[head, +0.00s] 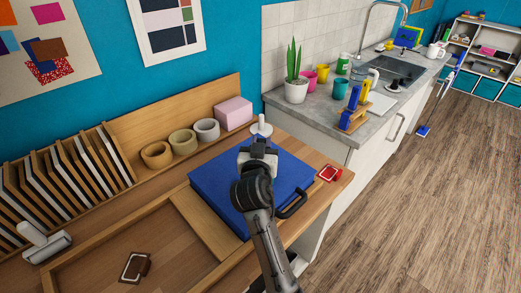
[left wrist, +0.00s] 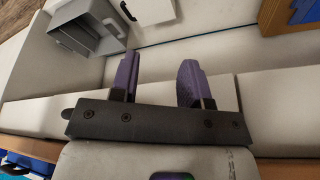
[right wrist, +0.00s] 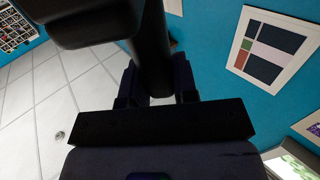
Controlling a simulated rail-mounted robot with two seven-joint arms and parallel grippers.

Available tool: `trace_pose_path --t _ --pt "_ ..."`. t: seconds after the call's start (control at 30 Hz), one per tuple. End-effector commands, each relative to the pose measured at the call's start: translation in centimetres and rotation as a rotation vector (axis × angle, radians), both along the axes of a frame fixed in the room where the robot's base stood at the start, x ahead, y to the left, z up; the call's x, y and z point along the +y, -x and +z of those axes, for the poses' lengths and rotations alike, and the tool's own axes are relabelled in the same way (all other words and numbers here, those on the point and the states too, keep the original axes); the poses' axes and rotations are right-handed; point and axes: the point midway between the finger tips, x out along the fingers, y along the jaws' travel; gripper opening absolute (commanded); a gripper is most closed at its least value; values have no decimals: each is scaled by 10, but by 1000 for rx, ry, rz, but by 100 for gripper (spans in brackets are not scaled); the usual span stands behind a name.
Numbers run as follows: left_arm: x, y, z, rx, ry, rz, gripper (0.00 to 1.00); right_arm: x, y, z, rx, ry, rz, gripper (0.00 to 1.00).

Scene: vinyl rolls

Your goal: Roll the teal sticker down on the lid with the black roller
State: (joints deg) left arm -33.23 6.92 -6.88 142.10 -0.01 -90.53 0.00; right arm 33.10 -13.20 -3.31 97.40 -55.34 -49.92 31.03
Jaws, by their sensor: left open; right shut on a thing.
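My right gripper (head: 261,143) is over the far part of the blue lid (head: 215,182), which has a black handle at its front right. In the right wrist view, this gripper (right wrist: 158,92) is shut on the dark shaft of the black roller (right wrist: 153,45). The roller's wide dark head fills the top left of that view. I cannot make out the roller in the head view. No teal sticker shows; my right arm hides part of the lid. My left gripper (left wrist: 160,82) is open and empty, facing pale surfaces, and is outside the head view.
A white roller (head: 46,243) lies at the bench's left. A white knobbed thing (head: 261,127) shows just beyond my right gripper. Tape rolls (head: 183,141) and a pink block (head: 233,113) line the back.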

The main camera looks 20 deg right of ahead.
Motion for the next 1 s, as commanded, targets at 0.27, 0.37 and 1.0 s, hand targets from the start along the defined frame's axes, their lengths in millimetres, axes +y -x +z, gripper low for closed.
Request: trace_pose_path --t 0.27,0.37,1.0 --pt "2 0 -5 0 -7 -4 43 -8 -14 -2 2 0 -2 0" --pt "2 0 -6 0 -6 -4 43 -10 -17 -2 2 0 -1 0" --pt "-2 0 -6 0 8 5 43 -9 -16 -1 3 -1 0 0"
